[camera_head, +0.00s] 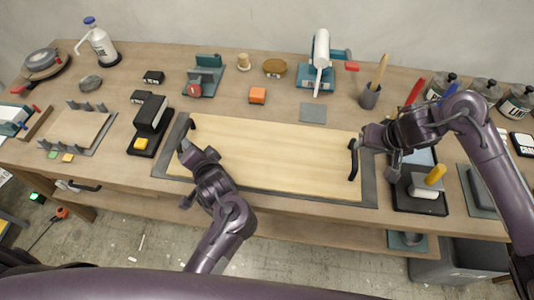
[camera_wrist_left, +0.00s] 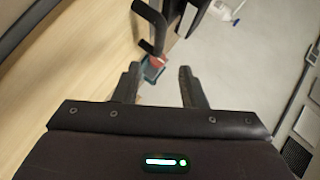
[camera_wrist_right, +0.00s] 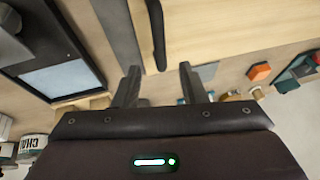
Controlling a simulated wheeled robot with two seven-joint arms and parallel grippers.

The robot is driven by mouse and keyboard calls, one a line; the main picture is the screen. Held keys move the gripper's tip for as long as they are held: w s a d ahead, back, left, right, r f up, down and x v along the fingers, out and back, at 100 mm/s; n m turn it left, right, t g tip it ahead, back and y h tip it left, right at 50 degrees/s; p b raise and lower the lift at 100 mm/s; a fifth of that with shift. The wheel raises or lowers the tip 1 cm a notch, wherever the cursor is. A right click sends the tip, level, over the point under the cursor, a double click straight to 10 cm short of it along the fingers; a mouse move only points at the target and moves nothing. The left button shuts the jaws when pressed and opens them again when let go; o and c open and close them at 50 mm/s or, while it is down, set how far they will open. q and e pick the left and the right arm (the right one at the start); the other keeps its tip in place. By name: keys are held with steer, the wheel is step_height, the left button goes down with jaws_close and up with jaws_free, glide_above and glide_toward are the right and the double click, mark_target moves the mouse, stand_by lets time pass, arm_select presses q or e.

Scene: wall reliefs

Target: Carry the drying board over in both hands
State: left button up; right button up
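The drying board (camera_head: 270,155) is a long pale wooden board lying flat on a grey mat (camera_head: 290,197) in the middle of the bench. It has a black handle at each end: the left handle (camera_head: 187,128) and the right handle (camera_head: 352,160). My left gripper (camera_head: 196,150) is open near the left handle, which shows beyond its fingertips in the left wrist view (camera_wrist_left: 148,30). My right gripper (camera_head: 377,152) is open just right of the right handle, which lies ahead of its fingers in the right wrist view (camera_wrist_right: 157,35). Neither gripper holds anything.
A black device with a yellow button (camera_head: 149,125) stands left of the board. A dark tray with a yellow-handled roller (camera_head: 430,185) lies to its right. An orange block (camera_head: 257,95), a grey square (camera_head: 313,110) and a brush cup (camera_head: 369,96) stand behind it.

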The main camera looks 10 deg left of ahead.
steer(key=v, duration=0.3)
steer(key=shift+r, duration=0.1)
stand_by(0.4)
